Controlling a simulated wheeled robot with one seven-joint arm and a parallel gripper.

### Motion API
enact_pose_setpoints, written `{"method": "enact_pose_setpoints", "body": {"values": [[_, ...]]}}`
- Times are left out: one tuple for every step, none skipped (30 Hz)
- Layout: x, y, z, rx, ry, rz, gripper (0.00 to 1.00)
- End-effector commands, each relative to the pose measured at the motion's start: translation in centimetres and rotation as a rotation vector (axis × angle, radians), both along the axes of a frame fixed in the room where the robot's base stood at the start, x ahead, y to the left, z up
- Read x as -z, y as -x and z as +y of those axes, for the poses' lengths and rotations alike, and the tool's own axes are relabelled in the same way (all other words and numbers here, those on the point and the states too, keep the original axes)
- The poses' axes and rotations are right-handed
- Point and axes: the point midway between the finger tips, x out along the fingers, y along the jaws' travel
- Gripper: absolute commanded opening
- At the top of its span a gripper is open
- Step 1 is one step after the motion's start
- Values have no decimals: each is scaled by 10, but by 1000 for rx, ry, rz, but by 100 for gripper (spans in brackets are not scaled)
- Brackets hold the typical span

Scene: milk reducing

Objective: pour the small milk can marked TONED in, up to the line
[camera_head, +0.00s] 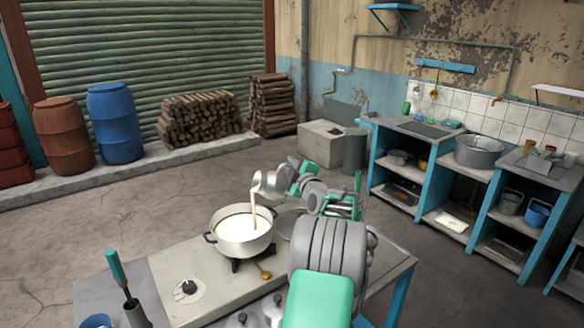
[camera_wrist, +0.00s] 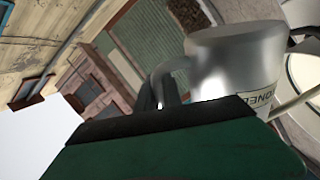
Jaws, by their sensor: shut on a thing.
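A small metal milk can (camera_head: 270,184) is tilted over the pot in the head view, and a white stream of milk falls from its mouth. In the wrist view the can (camera_wrist: 235,62) carries a label whose visible letters fit TONED. My gripper (camera_head: 296,180) is shut on the can, seemingly at its handle; its dark finger (camera_wrist: 160,118) hides part of the grip. The wide pot (camera_head: 243,246) stands on the stove, with white milk inside and the stream landing in it. I cannot make out a line in the pot.
The stove (camera_head: 185,270) has a knob at its front left. More metal cans (camera_head: 272,306) stand at the near edge. A green-handled tool (camera_head: 117,268) stands upright at the left. Blue shelving (camera_head: 440,185) is at the right.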

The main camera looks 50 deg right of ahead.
Motion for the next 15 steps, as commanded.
{"method": "enact_pose_setpoints", "body": {"values": [[-3,0,0,0,9,-3,0],[-3,-1,1,-1,11,0,0],[-3,-1,1,-1,13,1,0],[-4,-1,1,-1,16,3,0],[-4,-1,1,-1,18,4,0],[-4,-1,1,-1,21,6,0],[-4,-1,2,-1,24,7,0],[-5,-1,2,-1,26,9,0],[-5,-1,2,-1,30,11,0],[-5,-1,2,-1,32,13,0],[-5,-1,2,0,34,13,0],[-5,-2,2,0,38,15,0],[-5,-2,3,1,40,17,0],[-5,-2,3,1,43,18,0],[-5,-2,3,1,45,20,0]]}}
